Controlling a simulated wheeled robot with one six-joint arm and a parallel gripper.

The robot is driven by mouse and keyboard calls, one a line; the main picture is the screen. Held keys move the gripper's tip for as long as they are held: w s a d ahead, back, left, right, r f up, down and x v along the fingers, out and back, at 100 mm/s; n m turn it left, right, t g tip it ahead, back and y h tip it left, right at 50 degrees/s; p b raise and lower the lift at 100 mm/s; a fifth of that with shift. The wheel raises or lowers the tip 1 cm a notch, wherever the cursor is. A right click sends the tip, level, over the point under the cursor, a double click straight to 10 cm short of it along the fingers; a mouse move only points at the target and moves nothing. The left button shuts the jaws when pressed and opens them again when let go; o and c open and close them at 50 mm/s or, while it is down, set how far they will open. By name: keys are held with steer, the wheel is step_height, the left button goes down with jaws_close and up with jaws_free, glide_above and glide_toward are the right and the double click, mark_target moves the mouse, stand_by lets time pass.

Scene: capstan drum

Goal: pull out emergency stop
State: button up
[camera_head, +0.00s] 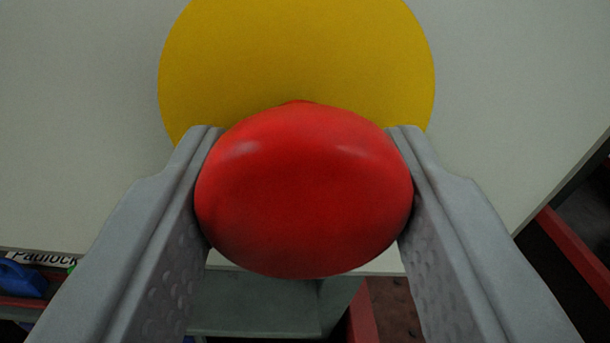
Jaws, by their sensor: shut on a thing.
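The emergency stop is a red rounded knob (304,195) in the middle of the camera_head view. Behind it is a round yellow plate (297,55) on a pale panel. My gripper (304,150) has one grey finger on the left and one on the right of the knob. Both fingers touch its sides, and the gripper is shut on it. The knob's stem is hidden behind its head, so I cannot tell how far out it stands.
The pale panel (80,110) fills most of the background. At the lower left are a "Padlock" label (42,257) and a blue object (22,280). A red bar (575,245) runs along the right edge, beside a dark area.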

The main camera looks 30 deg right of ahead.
steer(key=shift+s+a, duration=0.15)
steer(key=shift+s, duration=0.2)
steer(key=o, duration=1.4)
steer(key=shift+c, duration=0.2)
steer(key=shift+s+a, duration=0.1)
steer(key=shift+s, duration=0.05)
steer(key=v, duration=1.7)
steer(key=shift+s, duration=0.1)
